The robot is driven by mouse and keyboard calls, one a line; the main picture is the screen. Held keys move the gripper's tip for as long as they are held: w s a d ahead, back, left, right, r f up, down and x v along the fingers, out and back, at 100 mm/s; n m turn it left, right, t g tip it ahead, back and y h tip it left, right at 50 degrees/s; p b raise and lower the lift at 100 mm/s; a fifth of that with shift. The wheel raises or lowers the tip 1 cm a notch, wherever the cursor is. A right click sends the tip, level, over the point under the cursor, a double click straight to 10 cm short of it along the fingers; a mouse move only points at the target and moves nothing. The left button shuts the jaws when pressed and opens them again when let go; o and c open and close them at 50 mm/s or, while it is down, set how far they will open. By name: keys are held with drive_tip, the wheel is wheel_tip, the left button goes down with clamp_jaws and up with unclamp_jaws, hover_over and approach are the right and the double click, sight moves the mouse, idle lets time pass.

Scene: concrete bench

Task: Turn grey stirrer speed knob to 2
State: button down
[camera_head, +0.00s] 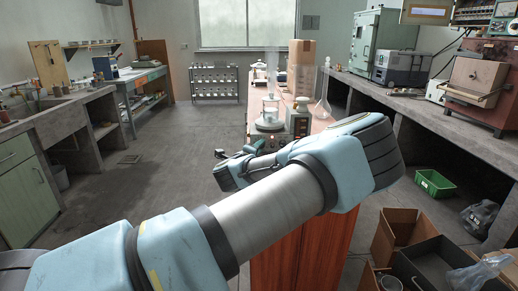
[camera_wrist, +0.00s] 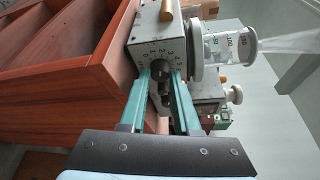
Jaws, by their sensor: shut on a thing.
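The stirrer (camera_wrist: 147,30) is a grey box with a number scale on its face, seen turned sideways in the wrist view. Its knob (camera_wrist: 166,88) is dark grey and sits between the two teal fingers of my gripper (camera_wrist: 168,73). The fingers are shut on the knob, one on each side, and hide part of it and of the scale. I cannot tell which number the knob points to. A glass beaker (camera_wrist: 228,48) with graduations stands on the stirrer's round plate (camera_wrist: 196,70). In the head view, the plate (camera_head: 269,124) shows beyond my arm.
A second grey box (camera_wrist: 205,88) is close beside the stirrer in the wrist view. In the head view, a tall glass flask (camera_head: 323,100) and a brown box (camera_head: 301,62) stand on the wooden bench. Open cardboard boxes (camera_head: 395,232) lie at lower right.

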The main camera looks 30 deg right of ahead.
idle(0.4)
drive_tip(key=c, duration=0.9)
unclamp_jaws()
